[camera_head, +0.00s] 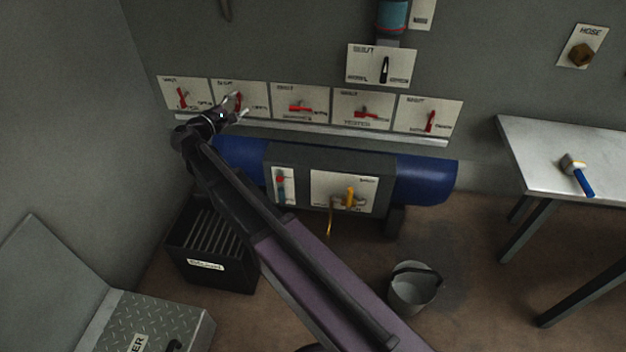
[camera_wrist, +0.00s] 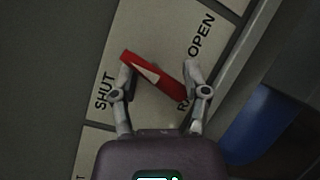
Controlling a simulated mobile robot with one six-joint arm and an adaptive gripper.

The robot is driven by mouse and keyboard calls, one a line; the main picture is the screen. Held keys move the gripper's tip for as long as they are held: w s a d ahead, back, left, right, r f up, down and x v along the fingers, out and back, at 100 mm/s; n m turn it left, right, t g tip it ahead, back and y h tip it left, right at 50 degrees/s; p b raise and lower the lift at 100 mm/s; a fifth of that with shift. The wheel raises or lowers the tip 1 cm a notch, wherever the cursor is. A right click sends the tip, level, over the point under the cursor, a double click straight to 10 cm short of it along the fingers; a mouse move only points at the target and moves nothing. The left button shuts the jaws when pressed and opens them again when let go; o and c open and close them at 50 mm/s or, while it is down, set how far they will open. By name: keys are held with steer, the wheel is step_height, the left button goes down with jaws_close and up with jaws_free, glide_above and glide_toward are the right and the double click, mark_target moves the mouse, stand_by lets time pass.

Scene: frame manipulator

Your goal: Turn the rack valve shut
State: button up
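The rack valve has a red lever (camera_wrist: 165,80) on a pale plate (camera_wrist: 150,30) marked SHUT on the left and OPEN on the upper right in the wrist view. A third word, starting with RA, is partly hidden by the right finger. The lever lies diagonally between the two fingers of my gripper (camera_wrist: 158,66). The fingers are wide apart, one near each end of the lever; I cannot tell whether they touch it. In the head view my gripper (camera_head: 239,108) is at the second plate from the left (camera_head: 257,88), partly covering its red lever (camera_head: 236,98).
Similar red-lever plates stand beside it, one on the left (camera_head: 182,94) and several on the right (camera_head: 300,104). A ledge (camera_head: 330,134) and a blue tank (camera_head: 425,182) lie below. A bucket (camera_head: 408,292), a black crate (camera_head: 195,262) and a bench (camera_head: 530,145) stand around.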

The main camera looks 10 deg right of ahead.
steer(key=m+y+p, duration=0.1)
steer(key=m, duration=0.1)
steer(key=m+g+p, duration=0.1)
steer(key=m+p, duration=0.1)
steer(key=shift+r+y, duration=0.2)
steer(key=shift+y, duration=0.2)
steer(key=shift+s+a+m+p, duration=0.15)
steer(key=shift+m+p, duration=0.15)
steer(key=p+v, duration=0.2)
steer(key=v, duration=1.1)
steer(key=s+d+f+m+g+y+b, duration=0.2)
steer(key=d+f, duration=0.4)
steer(key=d, duration=0.3)
steer(key=s+d+f+m+g+y+b, duration=0.2)
steer(key=s+d+f+g, duration=0.2)
steer(key=d+f, duration=0.3)
steer(key=s+d+f+m+g+y+b, duration=0.2)
steer(key=d+f, duration=0.4)
steer(key=d, duration=0.5)
steer(key=shift+s+f+m+g, duration=0.25)
steer(key=shift+s+m+g, duration=0.25)
steer(key=shift+g, duration=0.6)
